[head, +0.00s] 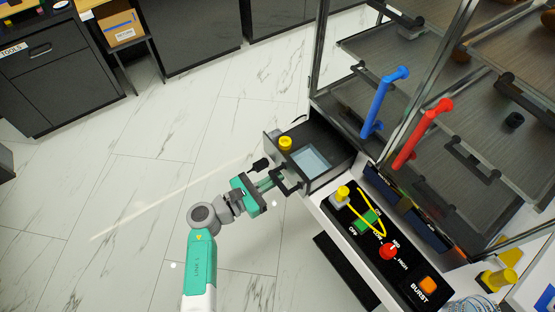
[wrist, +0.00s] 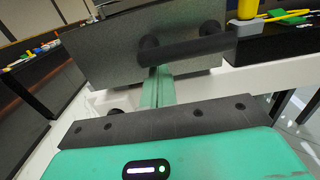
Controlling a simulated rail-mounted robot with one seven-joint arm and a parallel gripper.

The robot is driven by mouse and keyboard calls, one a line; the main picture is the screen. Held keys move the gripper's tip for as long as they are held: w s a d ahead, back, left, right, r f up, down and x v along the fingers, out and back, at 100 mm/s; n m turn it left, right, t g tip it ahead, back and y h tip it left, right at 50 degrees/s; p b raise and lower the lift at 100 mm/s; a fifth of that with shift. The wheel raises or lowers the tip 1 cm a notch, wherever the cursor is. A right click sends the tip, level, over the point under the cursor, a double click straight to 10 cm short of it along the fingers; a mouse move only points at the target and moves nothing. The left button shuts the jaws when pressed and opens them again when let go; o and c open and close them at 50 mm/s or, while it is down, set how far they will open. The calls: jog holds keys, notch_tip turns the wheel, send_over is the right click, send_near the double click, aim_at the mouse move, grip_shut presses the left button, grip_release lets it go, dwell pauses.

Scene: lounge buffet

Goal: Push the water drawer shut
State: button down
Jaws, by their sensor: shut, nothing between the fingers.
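The water drawer (head: 326,173) stands pulled out of the cabinet in the head view. It holds a pale blue water basin (head: 311,158) and a yellow round piece (head: 285,143). Its dark front panel (wrist: 110,52) fills the upper middle of the wrist view, with a black bar handle (wrist: 185,48) across it. The handle also shows in the head view (head: 288,188). My gripper (head: 275,181) is shut and empty, pointing at the drawer front. In the wrist view its green fingers (wrist: 158,85) end just below the handle; I cannot tell whether they touch the panel.
A black control panel (head: 350,222) with a green switch, red knob (head: 388,251) and orange button lies right of the drawer. Glass doors with a blue handle (head: 383,102) and red handle (head: 421,135) stand above. The marble floor left of my arm is clear.

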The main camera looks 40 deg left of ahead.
aim_at(313, 157)
jog(key=shift+w, duration=0.3)
jog(key=shift+w+d+b, duration=0.3)
jog(key=shift+w, duration=0.35)
jog(key=shift+b+x, duration=2.45)
jog(key=shift+x, duration=3.5)
jog(key=shift+w+f+b, duration=0.15)
jog(key=shift+b, duration=0.3)
